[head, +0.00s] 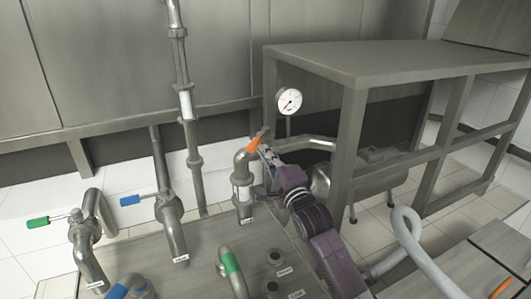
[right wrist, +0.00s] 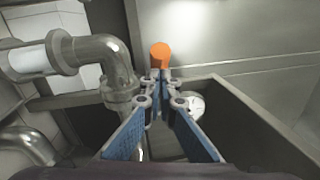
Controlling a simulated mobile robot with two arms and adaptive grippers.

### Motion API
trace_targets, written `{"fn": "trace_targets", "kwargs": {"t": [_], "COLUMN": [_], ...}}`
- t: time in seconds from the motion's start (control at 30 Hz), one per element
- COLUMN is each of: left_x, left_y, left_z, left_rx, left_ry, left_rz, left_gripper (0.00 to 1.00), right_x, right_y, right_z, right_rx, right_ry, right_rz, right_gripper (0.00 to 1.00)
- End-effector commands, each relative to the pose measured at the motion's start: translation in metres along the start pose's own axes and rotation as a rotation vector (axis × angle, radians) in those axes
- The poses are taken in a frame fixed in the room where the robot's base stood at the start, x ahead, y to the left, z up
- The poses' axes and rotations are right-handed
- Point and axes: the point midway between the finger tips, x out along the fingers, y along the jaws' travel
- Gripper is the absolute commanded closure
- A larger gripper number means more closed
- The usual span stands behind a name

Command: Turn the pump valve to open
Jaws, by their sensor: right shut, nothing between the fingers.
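An orange valve handle (head: 253,145) sits on top of a grey metal pipe elbow (head: 243,165), beside the gauge. My right gripper (head: 266,151) is at this handle, with its fingertips close to it. In the right wrist view, the end of the orange handle (right wrist: 160,54) shows just beyond the fingertips (right wrist: 158,76). The fingers are drawn together at the tips with nothing between them. I cannot tell whether they touch the handle. The small labels are too small to read, so I cannot tell which valve is the pump valve. My left gripper is not in view.
Valves with a green handle (head: 38,222) and a blue handle (head: 130,200) stand at the left. A round pressure gauge (head: 289,101) is behind my right gripper. A grey metal frame table (head: 400,62) stands close on the right. A pale hose (head: 424,250) curves at the lower right.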

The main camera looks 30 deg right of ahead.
Motion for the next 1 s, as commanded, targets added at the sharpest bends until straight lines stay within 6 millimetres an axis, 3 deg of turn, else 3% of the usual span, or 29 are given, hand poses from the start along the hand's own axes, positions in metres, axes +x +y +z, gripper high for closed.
{"fn": "trace_targets", "kwargs": {"t": [0.47,1.0], "left_x": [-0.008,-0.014], "left_y": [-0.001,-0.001], "left_z": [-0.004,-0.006], "left_rx": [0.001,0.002], "left_ry": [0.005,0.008], "left_rz": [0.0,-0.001], "left_gripper": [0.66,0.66], "right_x": [0.013,0.055], "right_y": [0.003,0.014], "right_z": [0.021,0.057], "right_rx": [0.006,0.004], "right_ry": [-0.001,-0.002], "right_rz": [0.0,-0.002], "right_gripper": [1.0,1.0]}}
